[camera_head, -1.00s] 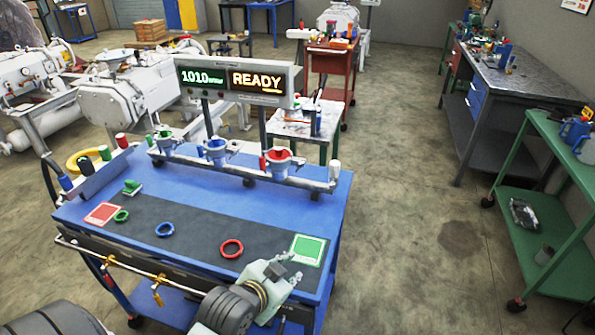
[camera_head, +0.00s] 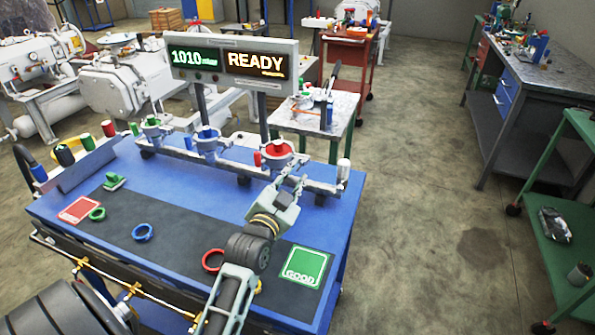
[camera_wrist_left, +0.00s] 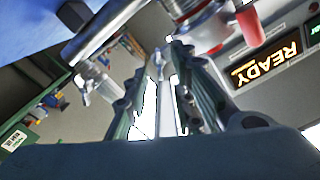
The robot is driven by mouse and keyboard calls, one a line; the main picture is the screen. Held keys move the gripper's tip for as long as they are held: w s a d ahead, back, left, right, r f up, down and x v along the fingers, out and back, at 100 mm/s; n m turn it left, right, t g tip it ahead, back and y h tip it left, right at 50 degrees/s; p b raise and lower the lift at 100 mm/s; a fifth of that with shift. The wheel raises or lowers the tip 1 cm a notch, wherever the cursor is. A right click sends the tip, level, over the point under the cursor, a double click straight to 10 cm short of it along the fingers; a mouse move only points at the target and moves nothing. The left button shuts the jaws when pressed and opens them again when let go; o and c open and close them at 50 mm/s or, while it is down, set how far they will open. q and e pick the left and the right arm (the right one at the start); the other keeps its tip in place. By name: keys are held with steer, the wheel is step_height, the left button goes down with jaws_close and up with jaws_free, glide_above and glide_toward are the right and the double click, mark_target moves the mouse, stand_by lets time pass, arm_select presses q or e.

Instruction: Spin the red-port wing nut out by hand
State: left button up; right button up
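The red port (camera_head: 279,150) is a metal flange with a red top at the right part of the manifold. In the left wrist view its metal body with a red rim (camera_wrist_left: 207,28) is above the fingers. My left gripper (camera_head: 286,180) is just in front of and below this port, pointing at it. In the left wrist view its two fingers (camera_wrist_left: 165,95) stand apart, with a pale strip between them. I cannot tell whether the wing nut is that strip; I cannot make it out clearly in either view. My right gripper is not in view.
The display (camera_head: 232,66) reads 1010 and READY behind the manifold (camera_head: 220,160). A red ring (camera_head: 212,260) lies partly behind my left arm. A blue ring (camera_head: 142,232), a green ring (camera_head: 97,214), a red card (camera_head: 79,210) and a green GOOD card (camera_head: 304,266) lie on the mat.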

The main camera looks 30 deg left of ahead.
mark_target(302, 165)
arm_select(q)
steer(key=shift+x, duration=1.2)
steer(key=shift+w, duration=0.2)
steer(key=shift+f, duration=0.1)
steer(key=c, duration=0.5)
jaws_close()
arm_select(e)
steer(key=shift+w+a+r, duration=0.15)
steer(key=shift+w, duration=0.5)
